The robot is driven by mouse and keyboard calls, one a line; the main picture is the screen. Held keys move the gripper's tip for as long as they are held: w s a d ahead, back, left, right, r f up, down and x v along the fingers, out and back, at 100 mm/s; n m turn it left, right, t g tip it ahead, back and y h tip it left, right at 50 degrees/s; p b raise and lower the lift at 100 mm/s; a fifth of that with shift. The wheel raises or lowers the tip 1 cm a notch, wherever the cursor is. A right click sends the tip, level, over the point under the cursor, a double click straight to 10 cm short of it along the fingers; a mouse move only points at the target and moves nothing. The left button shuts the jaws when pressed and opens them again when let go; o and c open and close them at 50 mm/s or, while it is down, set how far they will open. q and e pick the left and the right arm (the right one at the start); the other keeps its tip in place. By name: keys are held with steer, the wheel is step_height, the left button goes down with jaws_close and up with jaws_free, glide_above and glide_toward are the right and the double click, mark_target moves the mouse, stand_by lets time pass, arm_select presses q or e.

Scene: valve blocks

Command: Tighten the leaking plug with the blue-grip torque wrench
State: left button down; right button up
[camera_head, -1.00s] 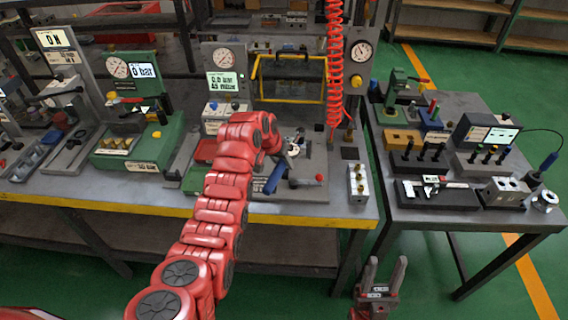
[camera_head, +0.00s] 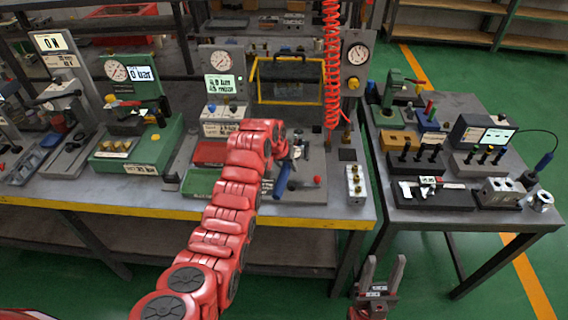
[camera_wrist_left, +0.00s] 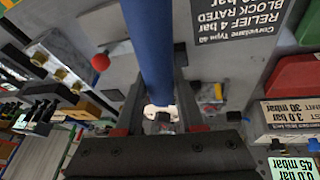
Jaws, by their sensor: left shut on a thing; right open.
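The blue-grip torque wrench (camera_head: 283,178) is at the test station in the middle of the main bench, its blue grip pointing towards the front edge. My left gripper (camera_head: 293,151) is shut on the wrench. In the left wrist view the blue grip (camera_wrist_left: 148,45) runs up from between the fingers, with a pale metal part (camera_wrist_left: 160,111) at its lower end. The leaking plug and the wrench's working end cannot be made out behind my arm and gripper. My right gripper (camera_head: 382,274) is open and empty, low in front of the benches.
A red-knobbed lever (camera_head: 317,181) stands right of the wrench; its knob also shows in the left wrist view (camera_wrist_left: 100,62). A metal block with brass fittings (camera_head: 355,185) sits further right. A red coiled hose (camera_head: 333,75) hangs behind. The side bench (camera_head: 420,216) holds gauges and tools.

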arm_select(q)
steer(key=shift+d+r, duration=0.1)
steer(key=shift+r, duration=0.15)
stand_by(0.3)
steer(key=shift+r, duration=3.65)
